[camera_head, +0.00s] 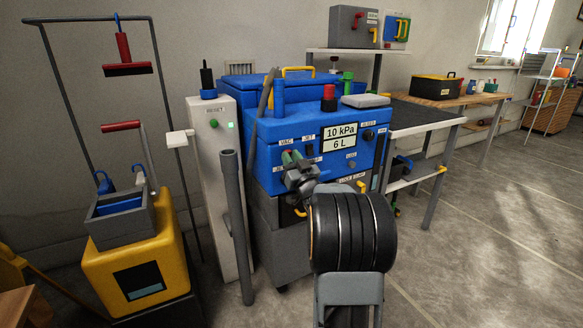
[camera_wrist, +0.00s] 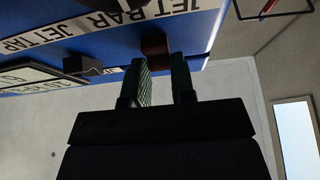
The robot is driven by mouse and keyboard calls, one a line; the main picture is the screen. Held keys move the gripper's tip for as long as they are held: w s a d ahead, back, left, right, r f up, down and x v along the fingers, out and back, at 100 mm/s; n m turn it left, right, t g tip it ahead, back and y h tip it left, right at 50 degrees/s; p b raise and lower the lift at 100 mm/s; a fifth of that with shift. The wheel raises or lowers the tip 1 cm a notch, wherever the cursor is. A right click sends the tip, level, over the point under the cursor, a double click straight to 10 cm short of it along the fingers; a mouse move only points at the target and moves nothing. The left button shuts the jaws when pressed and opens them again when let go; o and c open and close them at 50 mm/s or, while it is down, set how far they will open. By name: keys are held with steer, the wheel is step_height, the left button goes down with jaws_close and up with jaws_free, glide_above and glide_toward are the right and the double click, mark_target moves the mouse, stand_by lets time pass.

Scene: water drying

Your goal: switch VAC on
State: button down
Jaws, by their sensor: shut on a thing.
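The blue machine (camera_head: 300,128) carries a front panel with a small VAC label (camera_head: 286,141) near its upper left. My gripper (camera_head: 292,158) is at the panel just below that label and covers what lies behind it. In the wrist view my two dark green fingers (camera_wrist: 160,72) are close on a dark red-brown block (camera_wrist: 153,44) on the blue panel, which appears to be the VAC switch. Its own position cannot be read. The display (camera_head: 340,136) reads 10 kPa and 6 L.
JET BAR and JET TAP labels (camera_wrist: 118,20) and a black knob (camera_wrist: 82,64) are close beside the fingers. A grey post (camera_head: 237,225) and a white cabinet (camera_head: 213,130) with a green light stand left of the machine. Open floor (camera_head: 480,230) lies to the right.

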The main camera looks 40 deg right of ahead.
steer(key=c, duration=1)
jaws_free()
steer(key=shift+o, duration=0.2)
steer(key=p+v, duration=0.2)
steer(key=v, duration=1.1)
steer(key=shift+s+p, duration=0.3)
steer(key=shift+s, duration=0.05)
steer(key=shift+f, duration=0.15)
